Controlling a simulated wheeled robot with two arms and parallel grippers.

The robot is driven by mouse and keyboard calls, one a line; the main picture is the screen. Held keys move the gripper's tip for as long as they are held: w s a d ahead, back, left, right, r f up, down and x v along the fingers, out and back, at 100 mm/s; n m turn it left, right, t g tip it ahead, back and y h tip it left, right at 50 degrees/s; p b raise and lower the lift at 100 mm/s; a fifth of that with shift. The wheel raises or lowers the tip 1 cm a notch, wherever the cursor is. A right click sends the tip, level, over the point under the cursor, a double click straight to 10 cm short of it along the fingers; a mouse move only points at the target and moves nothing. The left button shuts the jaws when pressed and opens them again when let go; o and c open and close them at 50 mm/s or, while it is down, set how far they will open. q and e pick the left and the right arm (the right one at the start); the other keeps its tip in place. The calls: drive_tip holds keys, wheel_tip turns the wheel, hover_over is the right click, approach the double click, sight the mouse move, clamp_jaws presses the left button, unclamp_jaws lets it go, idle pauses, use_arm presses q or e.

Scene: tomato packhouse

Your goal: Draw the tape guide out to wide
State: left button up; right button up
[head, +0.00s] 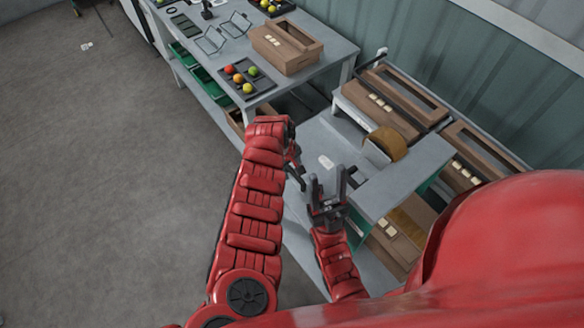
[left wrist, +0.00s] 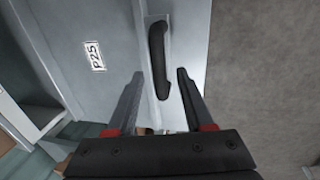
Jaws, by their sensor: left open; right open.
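In the left wrist view a black bar handle (left wrist: 158,60) is fixed to a pale strip on a grey panel (left wrist: 100,25) labelled P25. I cannot tell whether it belongs to the tape guide. My left gripper (left wrist: 160,73) is open, its fingers pointing at the handle, one on each side in the picture; contact cannot be told. In the head view my left gripper (head: 294,168) is mostly hidden by its own arm, at the near edge of the grey bench (head: 400,185). My right gripper (head: 328,185) is open and empty, fingers up, in front of that bench.
A brown tape roll (head: 387,142) stands on the bench. Brown cartons (head: 395,98) lie on a rack behind it. A farther table (head: 335,45) holds a cardboard box (head: 286,45) and a dark tray (head: 234,85) of tomatoes.

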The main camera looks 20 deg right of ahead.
use_arm(q)
drive_tip(key=shift+c, duration=0.4)
clamp_jaws()
idle(1.1)
